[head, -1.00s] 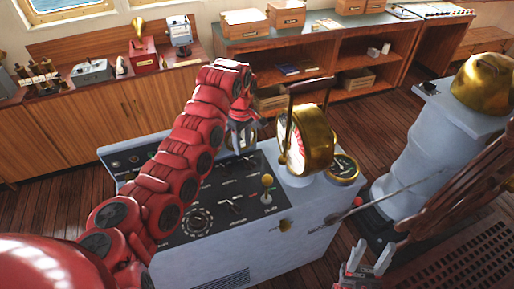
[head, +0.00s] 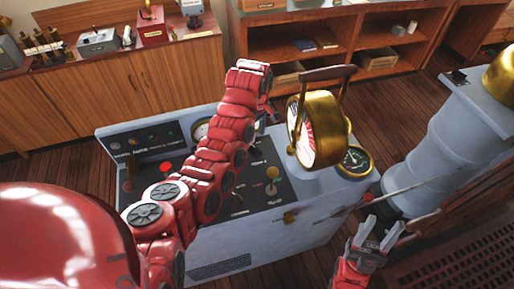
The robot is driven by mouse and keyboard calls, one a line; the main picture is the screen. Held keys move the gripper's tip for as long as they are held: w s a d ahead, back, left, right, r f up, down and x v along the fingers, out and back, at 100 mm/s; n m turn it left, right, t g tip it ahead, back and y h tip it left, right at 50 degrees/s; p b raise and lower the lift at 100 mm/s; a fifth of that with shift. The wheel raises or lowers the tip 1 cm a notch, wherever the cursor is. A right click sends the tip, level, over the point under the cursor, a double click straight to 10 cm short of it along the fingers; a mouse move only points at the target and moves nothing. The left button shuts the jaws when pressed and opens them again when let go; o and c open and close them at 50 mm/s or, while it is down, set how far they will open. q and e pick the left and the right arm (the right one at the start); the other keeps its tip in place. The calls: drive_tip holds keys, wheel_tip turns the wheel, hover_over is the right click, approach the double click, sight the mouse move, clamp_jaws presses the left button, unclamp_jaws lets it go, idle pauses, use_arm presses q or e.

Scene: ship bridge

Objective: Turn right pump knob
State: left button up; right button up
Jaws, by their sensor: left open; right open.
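The grey console (head: 300,230) has a black sloped top panel (head: 286,188) with small dark knobs and switches. A dark knob (head: 257,166) shows just right of my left arm; the labels are too small to read, so I cannot tell which knob is the right pump knob. My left gripper (head: 268,112) is open over the console's back part, left of the brass dial, partly hidden by its own arm. The arm covers much of the panel's middle. My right gripper (head: 388,236) is open and empty, right of the console's front.
A large brass telegraph dial (head: 318,130) with a handle stands on the console, beside a small round gauge (head: 356,160). A grey pedestal (head: 455,135) stands at right. Wooden cabinets (head: 130,90) line the back.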

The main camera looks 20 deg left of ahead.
sight(257, 148)
use_arm(q)
wheel_tip(257, 148, down, 6)
drive_tip(key=b, duration=0.3)
drive_tip(key=shift+s+r, duration=0.1)
drive_tip(key=shift+r, duration=0.1)
drive_tip(key=shift+f+p, duration=0.65)
drive_tip(key=shift+p, duration=0.05)
drive_tip(key=shift+f, duration=0.55)
clamp_jaws()
